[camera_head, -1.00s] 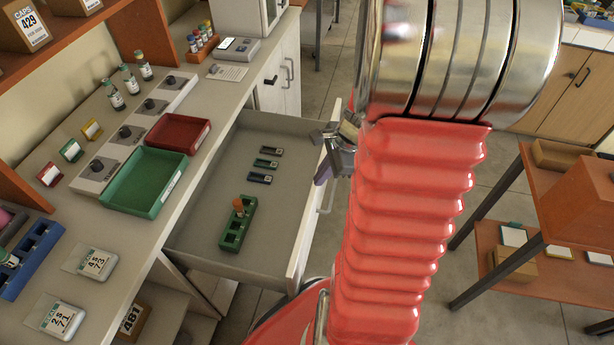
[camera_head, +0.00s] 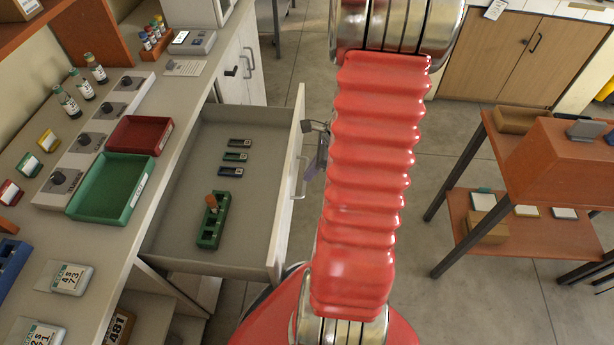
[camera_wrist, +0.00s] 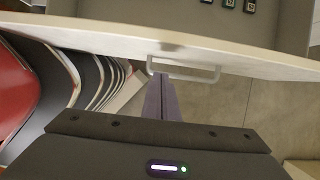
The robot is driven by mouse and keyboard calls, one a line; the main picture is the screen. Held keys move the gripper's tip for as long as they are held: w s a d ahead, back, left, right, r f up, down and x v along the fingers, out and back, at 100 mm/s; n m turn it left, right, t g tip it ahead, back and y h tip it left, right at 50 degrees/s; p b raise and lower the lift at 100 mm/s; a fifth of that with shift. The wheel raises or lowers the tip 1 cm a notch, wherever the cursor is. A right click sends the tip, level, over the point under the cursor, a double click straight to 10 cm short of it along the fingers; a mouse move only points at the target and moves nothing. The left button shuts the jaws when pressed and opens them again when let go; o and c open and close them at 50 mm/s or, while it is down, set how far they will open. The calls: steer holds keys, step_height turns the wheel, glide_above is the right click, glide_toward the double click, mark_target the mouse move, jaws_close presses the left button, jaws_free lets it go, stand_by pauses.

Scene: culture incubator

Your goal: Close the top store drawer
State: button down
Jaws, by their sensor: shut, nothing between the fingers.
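The top store drawer (camera_head: 262,254) is pulled out from under the counter at the left. Inside lie several small dark slides and a green rack (camera_head: 213,222) with an orange-brown piece in it. Its white handle (camera_head: 299,178) is on the outer front face; the handle also shows in the wrist view (camera_wrist: 208,76). My gripper (camera_head: 318,150) is beside the drawer front, partly hidden behind my red arm. In the wrist view my fingers are closed together, with their tips close to the handle's left end. I cannot tell whether they touch it.
The counter holds a green tray (camera_head: 135,203), a red tray (camera_head: 163,137) and several vials. An orange table (camera_head: 505,240) with boxes stands at the right. Open floor (camera_head: 395,262) lies between my arm and that table. A wooden cabinet (camera_head: 500,62) stands at the back.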

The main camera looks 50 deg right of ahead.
steer(key=x, duration=0.9)
steer(key=shift+a, duration=0.1)
steer(key=shift+w, duration=0.1)
stand_by(0.3)
